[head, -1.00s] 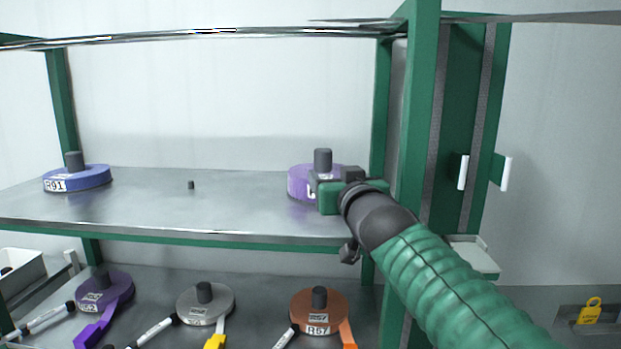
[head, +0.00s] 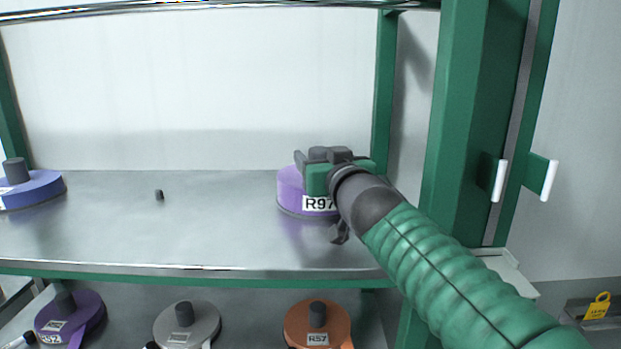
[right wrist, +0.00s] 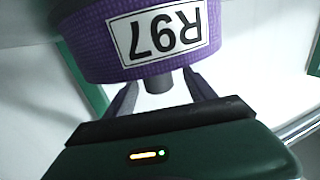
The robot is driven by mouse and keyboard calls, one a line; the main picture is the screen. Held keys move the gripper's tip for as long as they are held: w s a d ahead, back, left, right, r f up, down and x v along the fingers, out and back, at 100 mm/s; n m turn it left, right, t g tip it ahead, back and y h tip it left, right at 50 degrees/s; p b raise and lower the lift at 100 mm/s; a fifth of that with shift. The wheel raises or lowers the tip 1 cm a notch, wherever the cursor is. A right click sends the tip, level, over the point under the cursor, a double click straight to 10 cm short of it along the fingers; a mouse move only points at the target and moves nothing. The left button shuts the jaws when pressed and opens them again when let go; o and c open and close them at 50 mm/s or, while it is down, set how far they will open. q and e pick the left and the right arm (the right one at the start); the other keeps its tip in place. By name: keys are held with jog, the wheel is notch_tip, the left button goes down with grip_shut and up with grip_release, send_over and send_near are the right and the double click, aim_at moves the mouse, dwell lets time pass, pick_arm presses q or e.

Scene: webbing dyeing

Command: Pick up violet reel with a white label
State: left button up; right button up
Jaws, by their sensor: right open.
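The violet reel (head: 293,190) with a white label reading R97 stands on the upper metal shelf near its right end. It also shows large in the right wrist view (right wrist: 90,45), with its label toward the camera. My right gripper (head: 318,157) is at the reel's top, and its arm hides the reel's right part. In the right wrist view the open fingers (right wrist: 160,98) are spread on either side of the reel's dark knob (right wrist: 157,82). Whether they touch the knob is not clear. My left gripper is not in view.
Purple (head: 85,318), grey (head: 205,318) and orange (head: 335,325) reels sit below. A green post (head: 460,120) stands right of the violet reel.

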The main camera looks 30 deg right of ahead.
jog(key=shift+w+d+f, duration=0.2)
jog(key=shift+w+f, duration=0.05)
jog(key=shift+w, duration=0.25)
jog(key=shift+w+d+f, duration=0.15)
jog(key=shift+w+f, duration=0.05)
jog(key=shift+w, duration=0.25)
jog(key=shift+c, duration=0.3)
jog(key=shift+s+a+r, duration=0.15)
jog(key=shift+s+r, duration=0.1)
jog(key=shift+s, duration=0.6)
jog(key=c, duration=0.7)
jog(key=shift+r, duration=0.1)
grip_shut()
jog(key=shift+a+r, duration=0.1)
jog(key=shift+r, duration=0.1)
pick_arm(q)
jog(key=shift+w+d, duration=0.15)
pick_arm(e)
jog(key=shift+w, duration=0.1)
jog(key=shift+w+r, duration=0.1)
notch_tip(320, 180, up, 9)
jog(key=p, duration=0.6)
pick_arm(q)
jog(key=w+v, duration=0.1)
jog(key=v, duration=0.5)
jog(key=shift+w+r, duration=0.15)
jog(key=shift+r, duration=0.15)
pick_arm(e)
jog(key=shift+r, duration=0.45)
